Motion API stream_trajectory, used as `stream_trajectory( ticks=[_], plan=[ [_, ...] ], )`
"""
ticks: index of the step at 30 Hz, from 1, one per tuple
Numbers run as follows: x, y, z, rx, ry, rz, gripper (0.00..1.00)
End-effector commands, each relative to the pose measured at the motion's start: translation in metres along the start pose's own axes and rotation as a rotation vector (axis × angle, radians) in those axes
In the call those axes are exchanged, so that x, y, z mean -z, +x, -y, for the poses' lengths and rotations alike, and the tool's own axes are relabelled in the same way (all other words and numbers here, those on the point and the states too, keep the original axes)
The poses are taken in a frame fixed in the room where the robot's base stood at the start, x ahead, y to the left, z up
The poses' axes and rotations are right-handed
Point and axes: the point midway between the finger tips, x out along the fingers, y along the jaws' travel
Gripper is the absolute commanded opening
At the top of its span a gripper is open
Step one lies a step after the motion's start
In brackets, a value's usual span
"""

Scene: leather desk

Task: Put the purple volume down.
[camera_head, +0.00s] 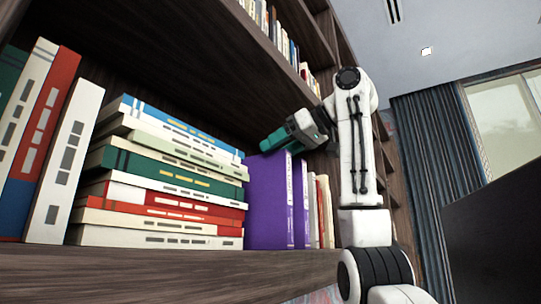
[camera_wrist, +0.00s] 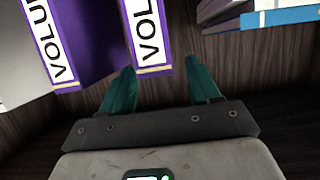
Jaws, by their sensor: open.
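Two purple volumes stand upright side by side on the shelf, just right of the book stack in the head view. The left purple volume (camera_head: 268,200) shows its broad purple cover; the other purple volume (camera_head: 300,203) shows mostly as a narrow spine. In the wrist view one purple volume (camera_wrist: 146,30), with a white lettered label, lies ahead of the fingertips, its end near them. The second purple volume (camera_wrist: 52,45) is to its left. My gripper (camera_wrist: 160,70) is open, its teal fingers apart. In the head view my gripper (camera_head: 272,143) is at the volumes' top edges.
A stack of flat-lying books (camera_head: 165,185) fills the shelf left of the volumes. Upright books (camera_head: 45,140) stand at the far left, and thin books (camera_head: 318,212) stand right of the volumes. The wooden shelf board (camera_head: 180,270) has a bare front edge. An upper shelf (camera_head: 250,45) overhangs.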

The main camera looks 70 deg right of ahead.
Motion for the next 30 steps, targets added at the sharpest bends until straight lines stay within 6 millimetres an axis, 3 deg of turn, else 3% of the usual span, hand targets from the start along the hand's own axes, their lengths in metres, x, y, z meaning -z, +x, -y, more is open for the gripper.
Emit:
stream_trajectory(
  ticks=[6,12,18,30],
  plan=[
    [-0.001,-0.048,-0.001,-0.007,0.000,-0.001,0.61],
    [0.000,-0.079,-0.001,-0.005,0.000,0.000,0.61],
    [0.000,-0.091,0.000,-0.001,0.000,0.001,0.61],
    [0.000,-0.091,0.000,0.000,0.000,0.001,0.61]
  ],
)
